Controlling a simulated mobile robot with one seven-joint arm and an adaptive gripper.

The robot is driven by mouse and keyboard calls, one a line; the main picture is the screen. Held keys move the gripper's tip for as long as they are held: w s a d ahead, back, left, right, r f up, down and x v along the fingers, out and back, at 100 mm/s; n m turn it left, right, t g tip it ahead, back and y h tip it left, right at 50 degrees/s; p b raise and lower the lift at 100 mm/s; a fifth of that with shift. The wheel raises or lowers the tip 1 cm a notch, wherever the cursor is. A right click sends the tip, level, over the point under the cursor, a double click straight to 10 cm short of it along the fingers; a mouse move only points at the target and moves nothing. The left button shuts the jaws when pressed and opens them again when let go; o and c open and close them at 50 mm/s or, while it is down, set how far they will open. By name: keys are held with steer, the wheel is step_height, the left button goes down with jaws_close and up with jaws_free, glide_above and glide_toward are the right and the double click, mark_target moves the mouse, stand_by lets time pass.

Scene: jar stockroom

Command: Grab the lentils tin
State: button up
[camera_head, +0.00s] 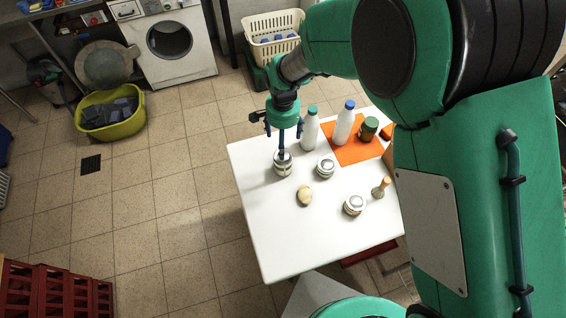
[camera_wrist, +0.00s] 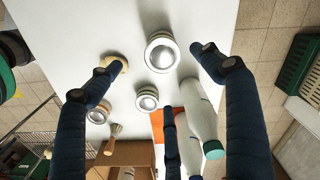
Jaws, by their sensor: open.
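Three similar round tins with pale metal lids stand upright on the white table. The left tin (camera_head: 283,164) is directly below my gripper (camera_head: 283,142); it looks largest in the wrist view (camera_wrist: 162,52). The middle tin (camera_head: 325,168) stands to its right and also shows in the wrist view (camera_wrist: 147,98). The front tin (camera_head: 354,206) is nearer the table's front and shows in the wrist view (camera_wrist: 97,115). I cannot read the labels, so I cannot tell which holds lentils. My gripper points down, fingers spread and empty; one finger overlaps the left tin in the head view.
A tan, potato-like lump (camera_head: 304,195) and a wooden-handled brush (camera_head: 381,188) lie among the tins. A teal-capped white bottle (camera_head: 310,130), a blue-capped bottle (camera_head: 344,124) and a green-lidded jar (camera_head: 368,129) stand behind, near an orange mat (camera_head: 358,152). The table's (camera_head: 275,245) front left is clear.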

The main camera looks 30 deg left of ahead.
mark_target(283, 163)
step_height(283, 163, down, 8)
steer(key=shift+f+b, duration=0.1)
steer(key=shift+b, duration=0.5)
steer(key=shift+f, duration=0.15)
steer(key=shift+f, duration=0.1)
steer(key=shift+w+a+f+b, duration=0.15)
steer(key=shift+f+b, duration=0.5)
steer(key=shift+f, duration=1.85)
steer(key=c, duration=1.7)
steer(key=shift+o, duration=0.2)
steer(key=shift+w+r, duration=0.1)
